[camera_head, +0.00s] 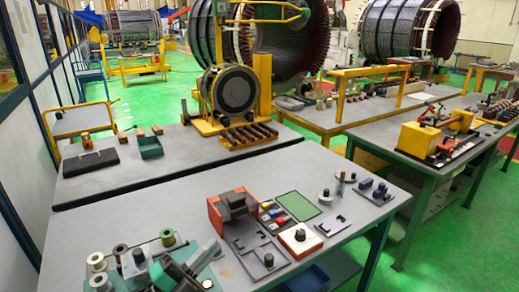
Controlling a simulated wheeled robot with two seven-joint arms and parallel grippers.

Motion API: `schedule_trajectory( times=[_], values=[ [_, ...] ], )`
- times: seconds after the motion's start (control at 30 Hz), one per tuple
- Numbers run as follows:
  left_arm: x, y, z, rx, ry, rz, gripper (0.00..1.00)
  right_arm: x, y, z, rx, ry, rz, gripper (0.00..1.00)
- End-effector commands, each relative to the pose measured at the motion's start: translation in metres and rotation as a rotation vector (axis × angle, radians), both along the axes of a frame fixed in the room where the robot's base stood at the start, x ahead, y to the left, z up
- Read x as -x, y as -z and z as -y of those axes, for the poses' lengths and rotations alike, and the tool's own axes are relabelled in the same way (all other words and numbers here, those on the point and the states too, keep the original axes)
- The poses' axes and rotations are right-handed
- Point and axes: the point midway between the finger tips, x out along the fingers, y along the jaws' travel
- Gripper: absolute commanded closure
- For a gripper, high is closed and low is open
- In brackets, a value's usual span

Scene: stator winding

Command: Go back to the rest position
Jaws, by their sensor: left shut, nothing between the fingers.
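My left gripper (187,268) shows at the bottom edge of the head view, left of the middle, over the near end of the front table (150,205). It is dark and grey, and its fingers are shut with nothing held. A greenish base with several spools (168,237) lies right beside and partly behind it; I cannot tell whether they touch. Much of my left arm is cut off by the frame's lower edge. My right gripper is not in view.
A red-and-grey device (232,203), a green pad (298,206) and a white-and-orange block (300,240) sit right of the gripper. A back table carries a teal tray (150,147) and a black block (90,161). The front table's left-middle is clear. Large stators stand behind.

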Motion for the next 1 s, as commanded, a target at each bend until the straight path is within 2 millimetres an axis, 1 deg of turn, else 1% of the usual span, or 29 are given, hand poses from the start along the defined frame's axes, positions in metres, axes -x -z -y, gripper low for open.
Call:
schedule_trajectory(
  times=[0.03, 0.07, 0.17, 0.2, 0.27, 0.3, 0.37, 0.4, 0.47, 0.5, 0.57, 0.6, 0.67, 0.7, 0.8, 0.87, 0.9, 0.97, 1.0],
  values=[
    [-0.004, 0.002, -0.013, 0.083, -0.075, -0.063, 1.0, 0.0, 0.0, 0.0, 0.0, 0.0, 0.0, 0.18],
    [-0.007, 0.004, -0.023, 0.127, -0.125, -0.1, 1.0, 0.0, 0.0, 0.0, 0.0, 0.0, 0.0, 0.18],
    [-0.014, 0.021, -0.054, 0.26, -0.281, -0.246, 1.0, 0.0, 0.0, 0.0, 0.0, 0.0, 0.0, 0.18],
    [-0.015, 0.031, -0.067, 0.305, -0.343, -0.31, 1.0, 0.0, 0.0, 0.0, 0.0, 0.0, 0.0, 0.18],
    [-0.014, 0.049, -0.085, 0.367, -0.436, -0.415, 1.0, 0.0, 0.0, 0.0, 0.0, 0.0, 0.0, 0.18],
    [-0.011, 0.063, -0.096, 0.403, -0.494, -0.489, 1.0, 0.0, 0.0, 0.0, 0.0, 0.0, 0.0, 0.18],
    [-0.005, 0.086, -0.111, 0.448, -0.58, -0.607, 1.0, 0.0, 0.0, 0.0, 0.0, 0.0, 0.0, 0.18],
    [0.002, 0.103, -0.119, 0.474, -0.634, -0.689, 1.0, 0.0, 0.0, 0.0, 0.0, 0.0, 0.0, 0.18],
    [0.015, 0.129, -0.13, 0.504, -0.712, -0.817, 1.0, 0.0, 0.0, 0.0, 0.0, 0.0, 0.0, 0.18],
    [0.026, 0.147, -0.136, 0.517, -0.76, -0.907, 1.0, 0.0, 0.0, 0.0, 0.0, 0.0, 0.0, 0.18],
    [0.046, 0.173, -0.141, 0.531, -0.825, -1.044, 1.0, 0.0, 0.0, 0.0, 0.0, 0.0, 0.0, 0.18],
    [0.06, 0.189, -0.144, 0.536, -0.863, -1.133, 1.0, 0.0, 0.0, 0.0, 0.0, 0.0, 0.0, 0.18],
    [0.082, 0.21, -0.145, 0.534, -0.907, -1.258, 1.0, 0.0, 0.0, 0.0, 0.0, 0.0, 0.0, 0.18],
    [0.096, 0.221, -0.145, 0.531, -0.93, -1.333, 1.0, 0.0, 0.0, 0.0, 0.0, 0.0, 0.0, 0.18],
    [0.129, 0.243, -0.142, 0.512, -0.973, -1.5, 1.0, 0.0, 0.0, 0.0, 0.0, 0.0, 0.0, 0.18],
    [0.147, 0.253, -0.139, 0.498, -0.989, -1.588, 1.0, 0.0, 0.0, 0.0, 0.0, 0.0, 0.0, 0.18],
    [0.159, 0.259, -0.138, 0.488, -0.998, -1.644, 1.0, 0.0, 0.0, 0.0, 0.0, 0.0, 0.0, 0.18],
    [0.176, 0.266, -0.134, 0.471, -1.006, -1.725, 1.0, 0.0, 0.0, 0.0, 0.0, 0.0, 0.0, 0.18],
    [0.188, 0.27, -0.132, 0.457, -1.01, -1.777, 1.0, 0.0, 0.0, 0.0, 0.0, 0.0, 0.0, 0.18]
  ],
)
